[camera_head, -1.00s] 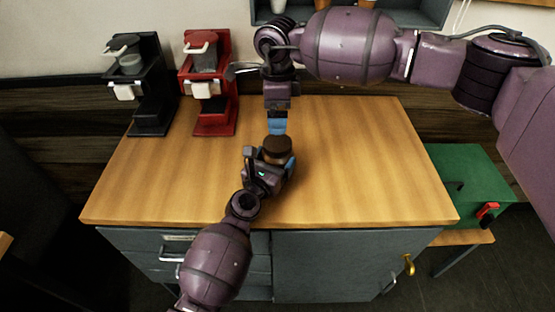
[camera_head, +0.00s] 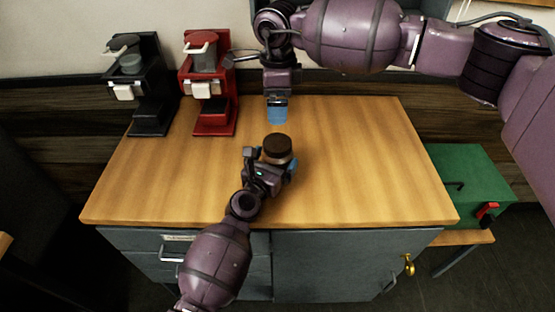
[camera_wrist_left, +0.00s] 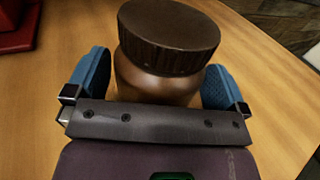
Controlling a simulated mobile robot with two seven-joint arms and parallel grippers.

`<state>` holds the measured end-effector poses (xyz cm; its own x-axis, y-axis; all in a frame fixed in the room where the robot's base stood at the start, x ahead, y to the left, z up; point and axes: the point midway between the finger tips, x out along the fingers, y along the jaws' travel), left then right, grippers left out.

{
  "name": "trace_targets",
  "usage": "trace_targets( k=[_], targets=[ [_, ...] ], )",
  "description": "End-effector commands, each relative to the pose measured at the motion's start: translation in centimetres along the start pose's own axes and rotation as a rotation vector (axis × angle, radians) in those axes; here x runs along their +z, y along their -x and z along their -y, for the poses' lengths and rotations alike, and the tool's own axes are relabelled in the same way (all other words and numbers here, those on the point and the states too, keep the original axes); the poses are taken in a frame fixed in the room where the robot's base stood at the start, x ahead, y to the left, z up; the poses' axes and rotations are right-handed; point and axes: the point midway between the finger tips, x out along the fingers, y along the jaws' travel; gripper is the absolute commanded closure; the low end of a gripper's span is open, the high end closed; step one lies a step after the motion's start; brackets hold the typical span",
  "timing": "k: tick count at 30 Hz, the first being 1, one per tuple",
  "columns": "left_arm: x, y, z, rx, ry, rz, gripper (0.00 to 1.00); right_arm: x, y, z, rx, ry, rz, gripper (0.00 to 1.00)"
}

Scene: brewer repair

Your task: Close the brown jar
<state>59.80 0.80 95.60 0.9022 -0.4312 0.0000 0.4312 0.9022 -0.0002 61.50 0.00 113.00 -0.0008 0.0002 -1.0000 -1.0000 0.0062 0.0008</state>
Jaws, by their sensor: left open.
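The brown jar (camera_head: 279,158) stands upright on the wooden counter, with its dark brown lid (camera_head: 277,144) on top. In the left wrist view the ridged lid (camera_wrist_left: 168,38) sits on the neck of the glossy jar body (camera_wrist_left: 155,85); whether it is fully tightened I cannot tell. My left gripper (camera_head: 272,161) is open, with one blue finger on each side of the jar body. Small gaps show between the fingers and the jar in the wrist view. My right gripper (camera_head: 277,112) points down above the counter behind the jar, apart from the lid, and no object shows in it.
A black brewer (camera_head: 150,90) and a red brewer (camera_head: 208,90) stand at the back left of the counter (camera_head: 360,170). A green box (camera_head: 465,180) with a red latch is to the right, beyond the counter.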

Motion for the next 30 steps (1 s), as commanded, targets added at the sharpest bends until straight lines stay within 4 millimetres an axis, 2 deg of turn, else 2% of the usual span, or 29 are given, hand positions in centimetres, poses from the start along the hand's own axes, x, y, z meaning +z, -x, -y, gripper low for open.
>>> trace_targets(
  k=[5,15,21,30],
  targets=[
    [-0.1,1.6,0.0,0.001,0.001,-0.002,0.00,0.0,0.1,0.0,0.000,0.000,0.000,0.00],
    [-0.1,7.1,0.0,0.002,0.001,-0.002,0.00,0.0,0.3,0.0,-0.001,0.000,0.000,0.00],
    [-0.1,9.6,0.0,0.000,0.000,-0.001,0.00,0.0,0.2,0.0,0.000,0.000,0.000,0.00],
    [0.0,10.7,0.0,-0.001,0.000,0.000,0.00,0.0,0.1,0.0,0.000,0.000,0.000,0.00]
  ],
)
